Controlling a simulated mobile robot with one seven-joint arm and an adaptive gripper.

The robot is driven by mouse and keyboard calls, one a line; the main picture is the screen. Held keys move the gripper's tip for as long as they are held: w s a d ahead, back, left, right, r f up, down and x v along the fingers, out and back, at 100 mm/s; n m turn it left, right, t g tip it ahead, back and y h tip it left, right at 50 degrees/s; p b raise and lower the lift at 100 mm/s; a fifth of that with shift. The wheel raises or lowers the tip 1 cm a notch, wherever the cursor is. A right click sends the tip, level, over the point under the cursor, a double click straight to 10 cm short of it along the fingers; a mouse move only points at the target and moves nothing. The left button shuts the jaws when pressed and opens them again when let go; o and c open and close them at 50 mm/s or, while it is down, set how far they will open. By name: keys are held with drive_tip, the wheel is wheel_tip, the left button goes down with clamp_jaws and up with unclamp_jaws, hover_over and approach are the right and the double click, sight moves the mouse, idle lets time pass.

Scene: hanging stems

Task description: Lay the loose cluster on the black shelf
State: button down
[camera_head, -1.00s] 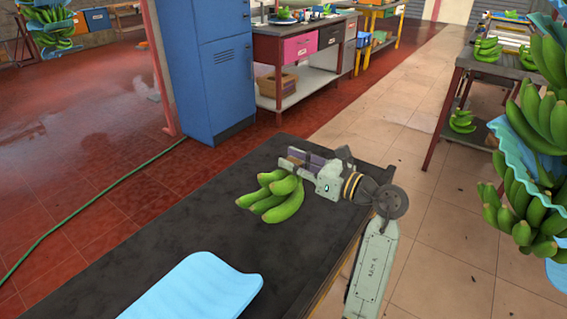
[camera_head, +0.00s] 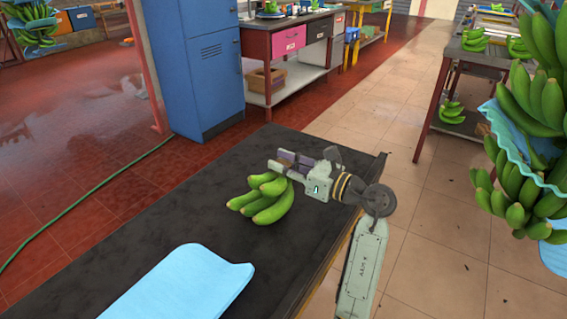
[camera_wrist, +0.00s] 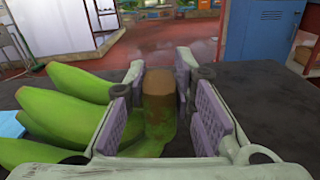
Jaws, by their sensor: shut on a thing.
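The loose cluster of green bananas (camera_head: 261,199) is at the dark shelf top, its fingers pointing left. My gripper (camera_head: 287,163) comes in from the right and is shut on the cluster's crown end. In the wrist view my gripper (camera_wrist: 170,92) has its pads on either side of a brown-green stub, with the green fingers (camera_wrist: 65,110) to the left. The black shelf (camera_head: 150,234) is the long dark surface below. Whether the cluster touches it or hangs just above it, I cannot tell.
A pale blue pad (camera_head: 185,283) lies on the near part of the shelf. Banana bunches with blue sheets (camera_head: 530,150) hang at the right. A blue cabinet (camera_head: 190,70) and a workbench (camera_head: 290,50) stand behind. The shelf around the cluster is clear.

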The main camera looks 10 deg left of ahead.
drive_tip(key=shift+f+b, duration=0.5)
idle(0.3)
drive_tip(key=c, duration=1.6)
unclamp_jaws()
drive_tip(key=o, duration=0.3)
drive_tip(key=shift+f, duration=0.15)
drive_tip(key=shift+d, duration=0.1)
drive_tip(key=v, duration=1.2)
